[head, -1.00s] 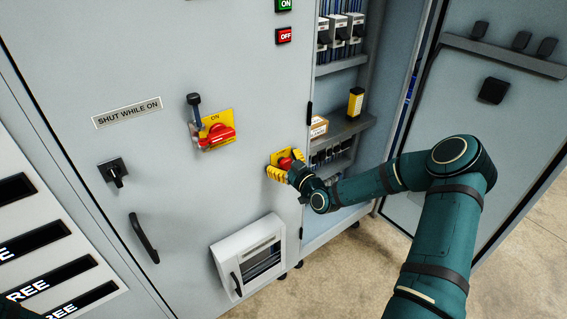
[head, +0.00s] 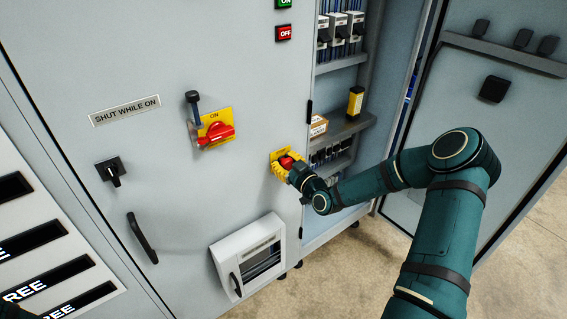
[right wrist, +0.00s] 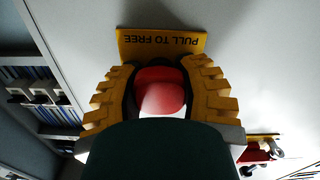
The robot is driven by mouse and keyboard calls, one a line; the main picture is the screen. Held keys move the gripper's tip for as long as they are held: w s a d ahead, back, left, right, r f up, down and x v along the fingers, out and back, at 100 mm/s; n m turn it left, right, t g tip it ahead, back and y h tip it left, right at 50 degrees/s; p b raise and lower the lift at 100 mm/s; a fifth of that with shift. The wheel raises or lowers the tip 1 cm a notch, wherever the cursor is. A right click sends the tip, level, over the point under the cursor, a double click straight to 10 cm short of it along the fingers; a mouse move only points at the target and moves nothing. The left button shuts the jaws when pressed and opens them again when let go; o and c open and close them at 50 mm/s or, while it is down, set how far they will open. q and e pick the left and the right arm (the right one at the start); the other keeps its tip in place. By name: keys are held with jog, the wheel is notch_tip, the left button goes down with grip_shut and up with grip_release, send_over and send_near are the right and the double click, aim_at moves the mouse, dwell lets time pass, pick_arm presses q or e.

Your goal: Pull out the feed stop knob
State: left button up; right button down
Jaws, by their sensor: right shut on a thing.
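The feed stop knob (head: 287,162) is a red mushroom knob on a yellow plate (head: 276,155) on the grey cabinet front. In the right wrist view the red knob (right wrist: 160,90) sits between the yellow fingers, and its plate (right wrist: 165,42) reads "PULL TO FREE". My right gripper (head: 286,165) is shut on the knob, with one finger on each side of it. My left gripper is not in view.
Green ON and red OFF buttons (head: 284,33) are above. The open cabinet bay with shelves (head: 345,125) is to the right, with an open door (head: 500,130). A small windowed box (head: 240,235) is below.

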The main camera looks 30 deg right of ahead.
jog(key=c, duration=0.7)
grip_release()
jog(key=shift+s+f, duration=0.1)
jog(key=shift+s, duration=0.1)
jog(key=shift+o, duration=1.3)
jog(key=shift+s+d, duration=0.1)
jog(key=shift+s, duration=0.05)
jog(key=s, duration=1.1)
jog(key=shift+s+d, duration=0.4)
jog(key=shift+d, duration=0.05)
jog(key=shift+a, duration=0.1)
